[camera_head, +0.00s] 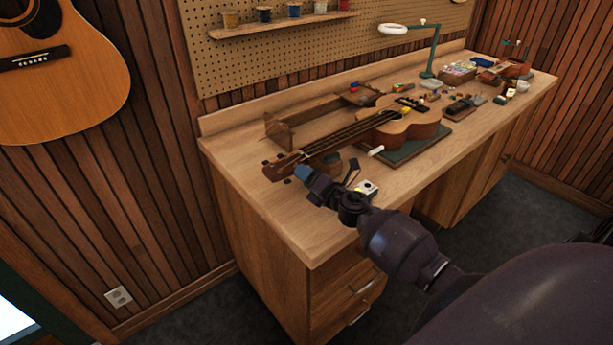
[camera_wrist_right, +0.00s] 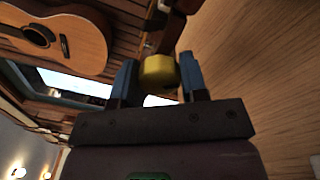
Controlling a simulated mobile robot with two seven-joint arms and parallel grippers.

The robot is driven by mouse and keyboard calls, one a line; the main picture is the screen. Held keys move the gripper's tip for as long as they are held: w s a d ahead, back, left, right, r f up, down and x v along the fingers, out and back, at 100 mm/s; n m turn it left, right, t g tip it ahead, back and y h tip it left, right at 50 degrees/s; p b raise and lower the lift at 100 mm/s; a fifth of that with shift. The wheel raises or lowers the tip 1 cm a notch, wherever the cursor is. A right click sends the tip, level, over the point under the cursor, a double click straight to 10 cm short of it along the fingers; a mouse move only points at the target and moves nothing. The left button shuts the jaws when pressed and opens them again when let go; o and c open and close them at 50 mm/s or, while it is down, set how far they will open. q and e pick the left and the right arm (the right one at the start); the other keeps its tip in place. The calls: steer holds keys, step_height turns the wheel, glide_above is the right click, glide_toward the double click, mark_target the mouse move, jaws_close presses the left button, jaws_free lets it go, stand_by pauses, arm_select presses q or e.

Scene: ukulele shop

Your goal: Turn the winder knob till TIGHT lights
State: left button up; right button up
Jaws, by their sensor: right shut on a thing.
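The ukulele (camera_head: 408,125) lies on the bench with its neck toward the near left, its headstock (camera_head: 285,167) near the left end. My right gripper (camera_head: 304,174) is beside the headstock, its blue fingertips low over the bench. In the right wrist view, the gripper (camera_wrist_right: 158,80) is shut on a yellow winder knob (camera_wrist_right: 158,69), which sits between the two blue fingers. In the head view the knob is hidden by the gripper. A small white box with yellow and dark marks (camera_head: 367,188) is behind my wrist; I cannot read any light on it. My left gripper is out of view.
The wooden bench (camera_head: 310,240) has bare room at its near left corner. A wooden rack (camera_head: 280,131), a white cylinder (camera_head: 376,150), a green lamp (camera_head: 432,55) and several small items stand around the ukulele. A guitar (camera_head: 60,85) hangs on the left wall.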

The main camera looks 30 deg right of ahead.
steer(key=o, duration=0.9)
steer(key=s, duration=0.3)
steer(key=s+d, duration=0.1)
steer(key=s, duration=0.3)
steer(key=s+b, duration=0.1)
steer(key=s, duration=0.2)
steer(key=shift+s+d, duration=0.35)
steer(key=shift+m, duration=0.4)
